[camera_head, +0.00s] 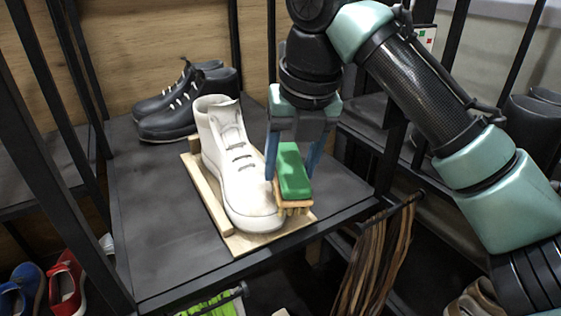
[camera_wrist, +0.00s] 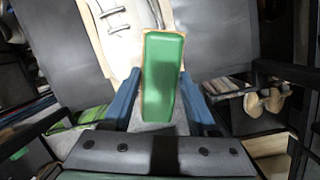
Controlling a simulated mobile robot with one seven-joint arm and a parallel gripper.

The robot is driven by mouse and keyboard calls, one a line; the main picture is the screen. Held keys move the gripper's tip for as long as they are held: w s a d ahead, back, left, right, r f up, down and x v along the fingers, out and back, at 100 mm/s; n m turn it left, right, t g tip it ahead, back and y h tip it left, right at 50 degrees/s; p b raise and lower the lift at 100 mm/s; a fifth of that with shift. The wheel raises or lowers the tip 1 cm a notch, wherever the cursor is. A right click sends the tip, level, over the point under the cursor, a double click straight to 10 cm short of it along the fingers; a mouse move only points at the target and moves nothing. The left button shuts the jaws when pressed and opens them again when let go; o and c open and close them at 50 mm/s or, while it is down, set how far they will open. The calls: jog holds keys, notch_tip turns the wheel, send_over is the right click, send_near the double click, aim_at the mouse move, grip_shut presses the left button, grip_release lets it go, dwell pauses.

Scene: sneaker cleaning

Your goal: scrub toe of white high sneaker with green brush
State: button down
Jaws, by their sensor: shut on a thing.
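The white high sneaker (camera_head: 229,165) stands upright on a wooden board (camera_head: 242,243) on the dark shelf, its toe towards the front. My gripper (camera_head: 293,172) is shut on the green brush (camera_head: 293,175), with a blue finger on either side. The brush has a green back, a wooden edge and pale bristles pointing down. It is at the right side of the sneaker's toe; I cannot tell whether the bristles touch it. In the wrist view the green brush (camera_wrist: 162,80) sits between the fingers and covers part of the white sneaker (camera_wrist: 115,30).
Dark shoes with white laces (camera_head: 186,100) stand at the back left of the shelf (camera_head: 150,215). Black rack posts rise around it. Brown laces or straps (camera_head: 378,250) hang at the front right. The shelf's left part is clear.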

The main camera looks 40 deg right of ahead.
jog(key=shift+w+a+f, duration=0.1)
jog(key=shift+f, duration=0.05)
jog(key=shift+w+a, duration=0.2)
jog(key=shift+a, duration=0.4)
jog(key=shift+w+a+f, duration=0.1)
jog(key=shift+a+f, duration=0.05)
jog(key=shift+a, duration=1.2)
jog(key=shift+w+a+p, duration=0.2)
jog(key=shift+a+p, duration=0.25)
jog(key=shift+a, duration=0.35)
jog(key=shift+w+a, duration=0.25)
jog(key=shift+a, duration=0.35)
jog(key=shift+w+a, duration=0.2)
jog(key=shift+a, duration=0.35)
